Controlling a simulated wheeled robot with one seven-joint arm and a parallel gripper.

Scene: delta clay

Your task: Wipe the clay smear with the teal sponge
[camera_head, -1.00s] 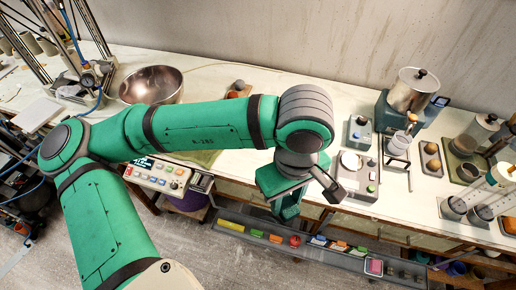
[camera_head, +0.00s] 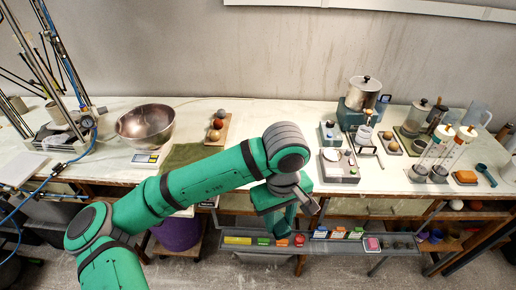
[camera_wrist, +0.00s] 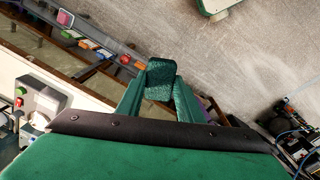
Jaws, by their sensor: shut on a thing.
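In the wrist view, the teal sponge (camera_wrist: 161,78) sits between the two green fingers of my gripper (camera_wrist: 160,92), which is shut on it. The sponge stands out past the fingertips, with floor and a shelf behind it. In the head view, my gripper (camera_head: 290,222) hangs in front of the bench's front edge, over the narrow shelf. The sponge cannot be made out there. I cannot make out the clay smear in any view.
The bench (camera_head: 300,120) carries a metal bowl (camera_head: 146,124), a green mat (camera_head: 190,154), a tray of balls (camera_head: 216,128), a grey device (camera_head: 340,165) and a metal pot (camera_head: 362,93). A narrow shelf (camera_head: 330,243) with small coloured items runs along the front. My arm covers some of the bench.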

